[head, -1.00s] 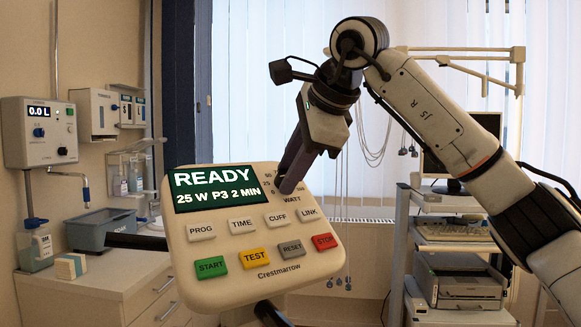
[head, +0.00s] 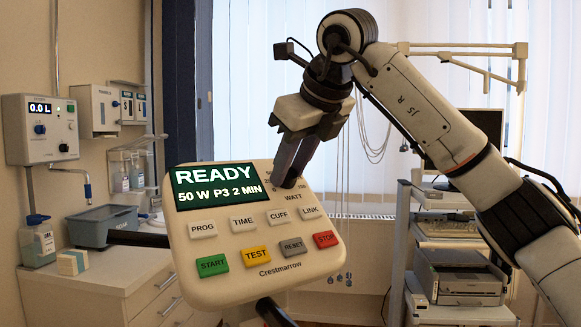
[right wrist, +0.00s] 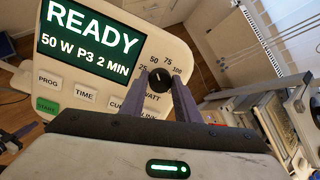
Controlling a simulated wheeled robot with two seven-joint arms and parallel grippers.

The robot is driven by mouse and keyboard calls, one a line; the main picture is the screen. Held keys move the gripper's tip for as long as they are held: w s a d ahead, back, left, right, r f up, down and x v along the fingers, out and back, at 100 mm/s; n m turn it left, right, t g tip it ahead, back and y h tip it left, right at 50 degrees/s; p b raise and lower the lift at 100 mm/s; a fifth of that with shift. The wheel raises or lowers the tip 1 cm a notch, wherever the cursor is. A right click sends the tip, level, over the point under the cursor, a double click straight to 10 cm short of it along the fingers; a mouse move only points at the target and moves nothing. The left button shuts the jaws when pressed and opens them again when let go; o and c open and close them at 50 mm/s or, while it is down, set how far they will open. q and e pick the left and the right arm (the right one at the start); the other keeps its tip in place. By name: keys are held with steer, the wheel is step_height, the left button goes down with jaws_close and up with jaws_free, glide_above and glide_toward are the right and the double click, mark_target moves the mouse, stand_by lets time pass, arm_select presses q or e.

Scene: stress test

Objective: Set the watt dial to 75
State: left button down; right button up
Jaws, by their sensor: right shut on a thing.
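The control panel (head: 255,262) is a cream box with a dark screen (head: 217,185) reading READY, 50 W P3 2 MIN. The watt dial (right wrist: 159,80) is a small black knob at the panel's upper right, with 25, 50, 75 and 100 marked around it in the right wrist view. My right gripper (head: 290,182) is shut on the dial, its two fingers on either side of it. The fingers hide most of the dial and some of the scale in the head view.
Below the screen are PROG, TIME, CUFF and LINK keys, then START (head: 212,266), TEST (head: 256,255), RESET (head: 292,247) and STOP (head: 326,239). A cart with a printer (head: 460,278) stands at the right. A counter (head: 115,270) with a grey basin (head: 100,226) is at the left.

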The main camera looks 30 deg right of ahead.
steer(key=m, duration=0.4)
steer(key=shift+m, duration=0.3)
steer(key=shift+w+m+g, duration=0.1)
steer(key=shift+m+g, duration=0.2)
steer(key=shift+m, duration=1.7)
steer(key=o, duration=1.1)
steer(key=shift+c, duration=0.2)
steer(key=shift+r, duration=0.1)
steer(key=v, duration=1)
